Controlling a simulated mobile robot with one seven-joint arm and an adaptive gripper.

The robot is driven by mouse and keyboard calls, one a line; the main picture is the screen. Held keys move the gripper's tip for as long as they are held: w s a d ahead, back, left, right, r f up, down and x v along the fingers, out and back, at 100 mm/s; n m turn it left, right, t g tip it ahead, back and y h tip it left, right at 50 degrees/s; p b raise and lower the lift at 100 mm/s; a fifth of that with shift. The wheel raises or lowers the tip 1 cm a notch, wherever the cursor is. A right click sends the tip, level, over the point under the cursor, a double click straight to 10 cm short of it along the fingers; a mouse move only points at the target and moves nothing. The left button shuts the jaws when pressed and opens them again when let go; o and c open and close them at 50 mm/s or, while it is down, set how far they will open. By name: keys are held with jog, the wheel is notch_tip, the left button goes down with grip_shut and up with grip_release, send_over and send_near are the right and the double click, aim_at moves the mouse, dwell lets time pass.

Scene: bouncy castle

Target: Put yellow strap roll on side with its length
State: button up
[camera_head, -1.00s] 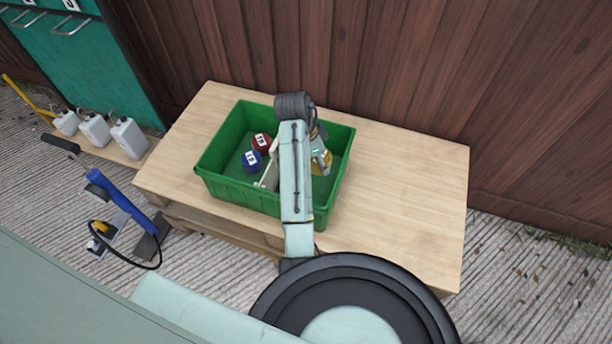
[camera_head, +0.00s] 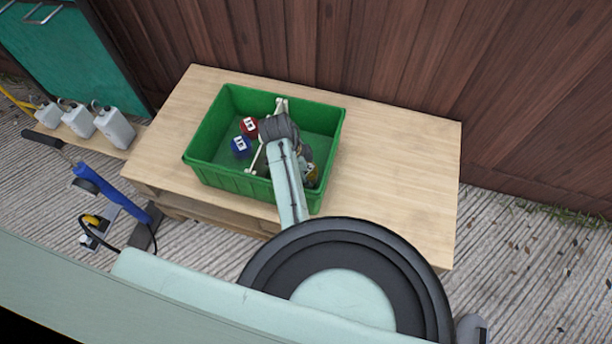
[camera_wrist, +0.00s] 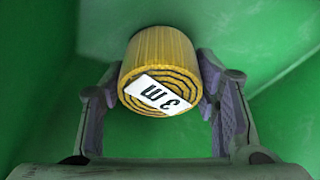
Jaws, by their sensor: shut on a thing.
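The yellow strap roll (camera_wrist: 160,73) is between my gripper's fingers (camera_wrist: 163,100) in the wrist view. Its spiral end face, with a white label reading "3 m" upside down, faces the wrist camera. My gripper is shut on its sides. In the head view, my gripper (camera_head: 308,168) is inside the green crate (camera_head: 215,172), at its right part. Whether the roll touches the crate floor cannot be told.
A red roll (camera_head: 249,127) and a blue roll (camera_head: 241,147) with white labels stand in the crate's left part. A cream-coloured piece (camera_head: 257,160) lies near my arm, partly hidden. The wooden table (camera_head: 395,165) is clear right of the crate. A wooden wall (camera_head: 400,50) stands behind.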

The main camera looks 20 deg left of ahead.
jog(key=shift+f, duration=1.35)
jog(key=shift+f, duration=0.1)
jog(key=shift+f, duration=0.1)
jog(key=o, duration=1.4)
